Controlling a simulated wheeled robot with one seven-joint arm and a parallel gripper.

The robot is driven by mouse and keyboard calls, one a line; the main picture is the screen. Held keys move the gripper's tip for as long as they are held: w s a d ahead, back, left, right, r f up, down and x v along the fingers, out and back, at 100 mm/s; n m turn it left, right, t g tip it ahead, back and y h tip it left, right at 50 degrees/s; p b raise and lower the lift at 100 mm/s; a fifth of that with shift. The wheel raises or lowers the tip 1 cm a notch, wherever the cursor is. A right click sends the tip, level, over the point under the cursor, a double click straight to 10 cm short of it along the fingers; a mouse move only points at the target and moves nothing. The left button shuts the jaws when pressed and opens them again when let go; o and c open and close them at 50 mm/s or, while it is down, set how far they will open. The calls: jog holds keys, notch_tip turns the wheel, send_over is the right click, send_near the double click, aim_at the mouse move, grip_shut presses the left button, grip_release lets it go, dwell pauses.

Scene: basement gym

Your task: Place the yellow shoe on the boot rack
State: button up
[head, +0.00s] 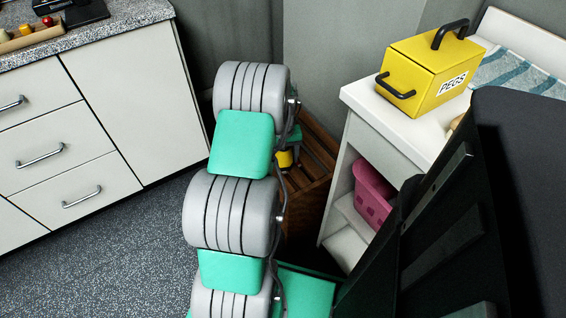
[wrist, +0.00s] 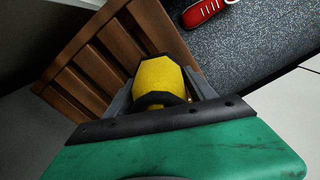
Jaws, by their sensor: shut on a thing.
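My gripper (wrist: 162,96) is shut on the yellow shoe (wrist: 160,76) in the wrist view, with a grey finger on each side of it. The brown slatted wooden boot rack (wrist: 90,75) lies behind and to the left of the shoe. The shoe overlaps the rack's slats in the picture; I cannot tell whether it touches them. In the head view my arm hides most of the gripper. A small yellow part of the shoe (head: 285,158) shows beside the arm, in front of the rack (head: 318,150).
A red shoe (wrist: 203,12) lies on the speckled floor beyond the rack. A white shelf unit (head: 375,125) stands right of the rack, with a yellow pegs box (head: 425,72) on top and a pink basket (head: 372,195) inside. White drawers (head: 120,100) stand at left.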

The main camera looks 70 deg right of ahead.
jog(key=shift+f, duration=0.95)
jog(key=shift+w, duration=0.1)
jog(key=shift+c, duration=0.9)
jog(key=o, duration=1.9)
jog(key=shift+a, duration=0.1)
jog(key=shift+c, duration=0.2)
jog(key=shift+r, duration=0.15)
